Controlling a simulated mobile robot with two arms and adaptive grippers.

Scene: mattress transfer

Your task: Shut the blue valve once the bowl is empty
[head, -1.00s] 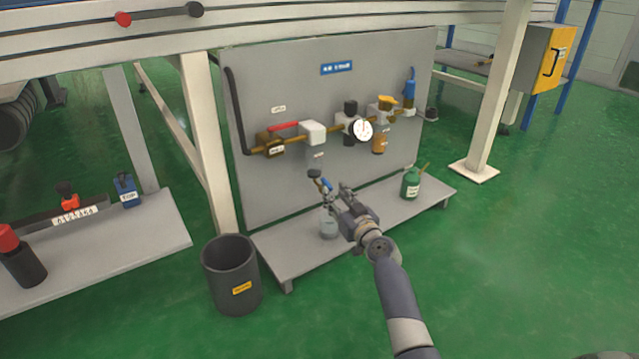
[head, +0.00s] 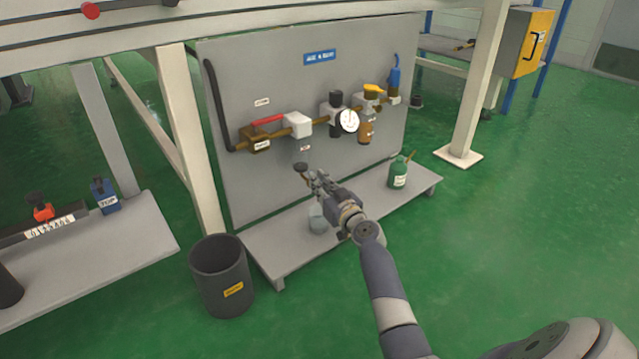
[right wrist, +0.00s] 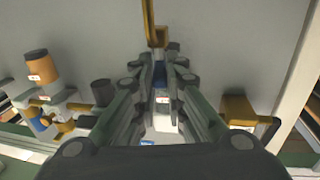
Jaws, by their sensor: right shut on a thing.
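On the grey panel, a clear bowl (head: 303,154) hangs under the white filter head (head: 298,124). I cannot tell whether it holds liquid. My right gripper (head: 312,178) is just below the bowl, its fingers closed around the blue valve. The fingers hide most of the valve in the head view. A dark round knob (head: 300,167) shows beside the fingertips. In the right wrist view, blue of the valve (right wrist: 157,84) shows between the fingers of the right gripper (right wrist: 158,75). A clear jar (head: 317,219) stands on the shelf below. My left gripper is out of view.
A brass valve with a red lever (head: 268,120) and a gauge (head: 348,121) sit on the pipe. A green oil can (head: 398,172) stands on the shelf (head: 262,254). A dark bin (head: 221,285) stands at front left. The green floor at right is clear.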

